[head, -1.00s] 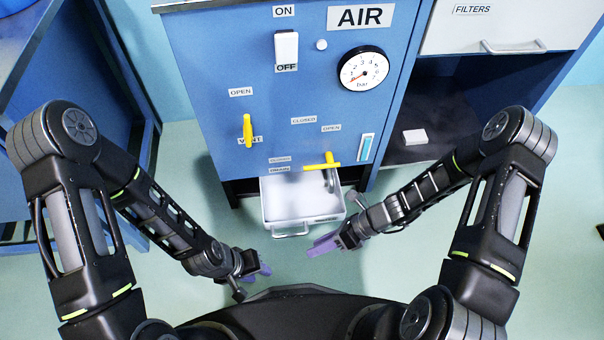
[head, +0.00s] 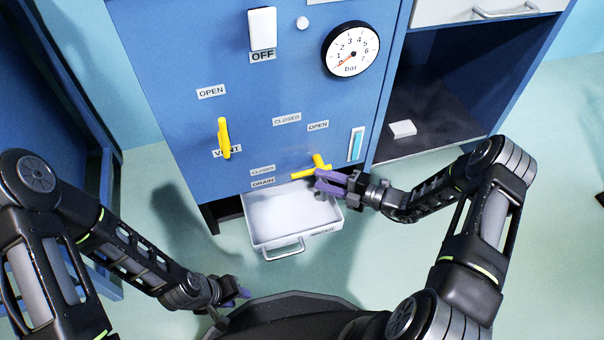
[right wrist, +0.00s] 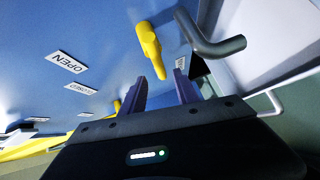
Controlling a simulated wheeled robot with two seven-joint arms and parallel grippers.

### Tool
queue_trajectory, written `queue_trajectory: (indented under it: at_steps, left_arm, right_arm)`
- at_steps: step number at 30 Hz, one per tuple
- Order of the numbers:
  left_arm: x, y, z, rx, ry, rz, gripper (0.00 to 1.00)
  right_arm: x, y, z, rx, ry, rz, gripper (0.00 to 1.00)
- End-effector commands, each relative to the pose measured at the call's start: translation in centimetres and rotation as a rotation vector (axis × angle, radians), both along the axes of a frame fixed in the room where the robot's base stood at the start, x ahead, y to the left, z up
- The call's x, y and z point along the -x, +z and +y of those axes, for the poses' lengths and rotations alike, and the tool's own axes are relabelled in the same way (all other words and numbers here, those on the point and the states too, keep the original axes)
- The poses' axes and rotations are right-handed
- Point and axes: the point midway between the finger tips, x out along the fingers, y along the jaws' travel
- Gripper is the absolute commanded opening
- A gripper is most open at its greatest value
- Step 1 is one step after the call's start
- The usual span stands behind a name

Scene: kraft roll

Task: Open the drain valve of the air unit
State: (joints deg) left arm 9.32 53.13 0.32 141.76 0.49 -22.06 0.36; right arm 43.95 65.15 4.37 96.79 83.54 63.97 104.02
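The blue air unit (head: 170,60) has a yellow drain valve handle (head: 302,173) low on its front. The handle lies roughly level, its long end pointing left toward the CLOSED label (head: 263,170) above DRAIN. An OPEN label (head: 318,126) sits above it. My right gripper (head: 320,182) is at the handle's right end. In the right wrist view, its purple fingers (right wrist: 160,92) are apart, with a yellow handle (right wrist: 150,48) beyond and between them; contact is unclear. My left gripper (head: 243,293) is low, away from the unit; its opening is unclear.
A yellow vent handle (head: 224,138) stands upright to the left. A white tray (head: 258,232) juts out below the drain valve. A grey bent pipe (right wrist: 218,46) is close beside my right fingers. An open shelf (head: 440,110) lies to the right.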

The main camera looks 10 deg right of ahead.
Motion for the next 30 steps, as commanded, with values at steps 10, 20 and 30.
queue_trajectory:
  at_steps: [10,20,30]
  left_arm:
    - [-0.3,-2.0,0.0,-0.001,0.004,-0.007,0.34]
    - [-0.4,-2.4,-0.1,-0.002,0.005,-0.012,0.34]
    - [-0.4,-2.4,-0.1,-0.002,0.005,-0.011,0.34]
  right_arm:
    - [-3.2,-1.0,3.9,0.001,0.004,-0.001,0.37]
    - [-4.5,-1.0,5.4,0.001,0.002,0.000,0.37]
    - [-4.5,-1.0,5.3,0.001,0.002,0.000,0.21]
